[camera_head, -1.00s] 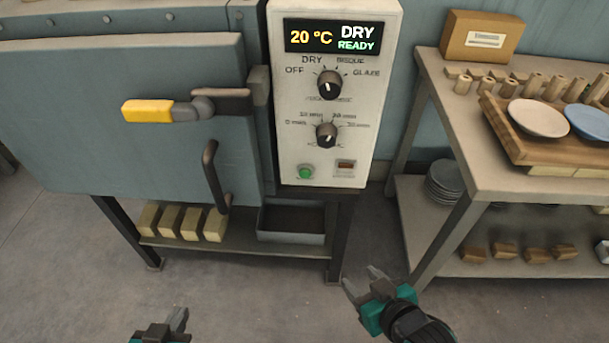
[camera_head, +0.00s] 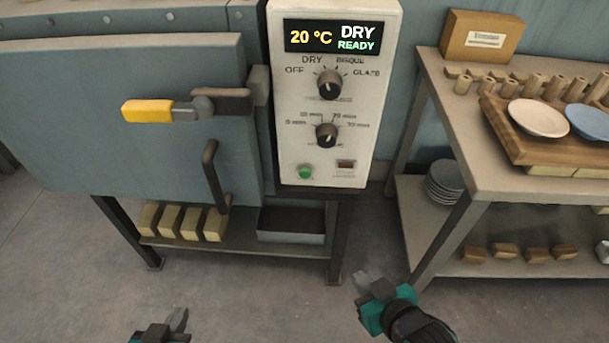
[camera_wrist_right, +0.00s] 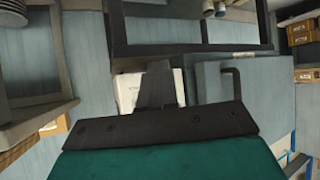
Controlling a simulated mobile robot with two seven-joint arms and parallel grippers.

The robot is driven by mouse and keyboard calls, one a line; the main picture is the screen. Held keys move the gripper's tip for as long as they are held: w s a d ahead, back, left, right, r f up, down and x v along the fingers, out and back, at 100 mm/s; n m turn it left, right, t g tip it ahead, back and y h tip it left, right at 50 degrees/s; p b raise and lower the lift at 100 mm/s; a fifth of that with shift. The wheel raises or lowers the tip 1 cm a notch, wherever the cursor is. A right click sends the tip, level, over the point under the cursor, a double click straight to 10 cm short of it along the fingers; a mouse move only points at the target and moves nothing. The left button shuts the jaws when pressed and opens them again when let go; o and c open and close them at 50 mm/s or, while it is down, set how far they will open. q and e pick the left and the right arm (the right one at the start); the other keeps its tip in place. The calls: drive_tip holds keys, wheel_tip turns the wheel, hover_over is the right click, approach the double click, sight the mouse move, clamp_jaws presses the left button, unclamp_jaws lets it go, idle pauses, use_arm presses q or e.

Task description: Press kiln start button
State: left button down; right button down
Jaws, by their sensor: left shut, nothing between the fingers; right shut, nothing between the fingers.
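The green start button (camera_head: 305,171) sits at the lower left of the white kiln control panel (camera_head: 360,110). The display (camera_head: 334,37) reads 20 °C, DRY, READY. The upper dial (camera_head: 329,84) and lower dial (camera_head: 326,134) are above the button. My right gripper (camera_head: 363,283) is shut and empty, below and to the right of the panel, apart from the button. In the right wrist view my right gripper (camera_wrist_right: 158,85) hides part of the white panel (camera_wrist_right: 127,92). My left gripper (camera_head: 178,318) is shut and empty at the bottom edge, far below the button.
The grey kiln door (camera_head: 100,75) with its yellow-ended latch (camera_head: 147,111) and dark handle (camera_head: 213,175) is left of the panel. A tray (camera_head: 291,236) and several blocks (camera_head: 180,222) lie on the shelf beneath. A table (camera_head: 470,135) with plates stands right.

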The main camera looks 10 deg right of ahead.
sight(305, 173)
drive_tip(key=shift+f, duration=0.1)
idle(0.7)
